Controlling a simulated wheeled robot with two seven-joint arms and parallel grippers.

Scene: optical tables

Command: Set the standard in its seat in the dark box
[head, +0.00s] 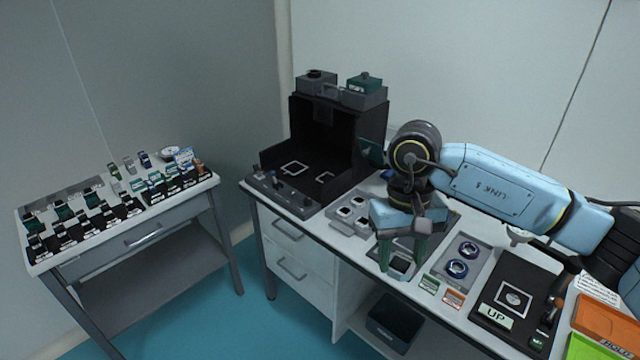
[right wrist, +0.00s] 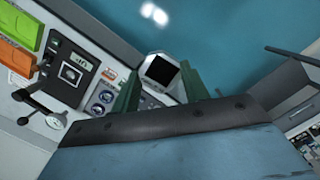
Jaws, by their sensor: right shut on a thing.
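My right gripper (head: 402,266) reaches down over the front edge of the right table, its two green fingers pointing down. It is shut on a flat, dark square piece with a pale rim (head: 400,264), seemingly the standard. In the right wrist view the piece (right wrist: 160,70) sits between the green fingertips (right wrist: 158,82). The dark box (head: 328,150) stands open-fronted at the back left of this table, left of and behind the gripper. A white square outline (head: 293,168) and a smaller pale mark (head: 325,176) show on its floor. My left gripper is not in view.
A tray with small square pieces (head: 350,213) lies between the box and gripper. A left table (head: 75,268) holds many small items.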

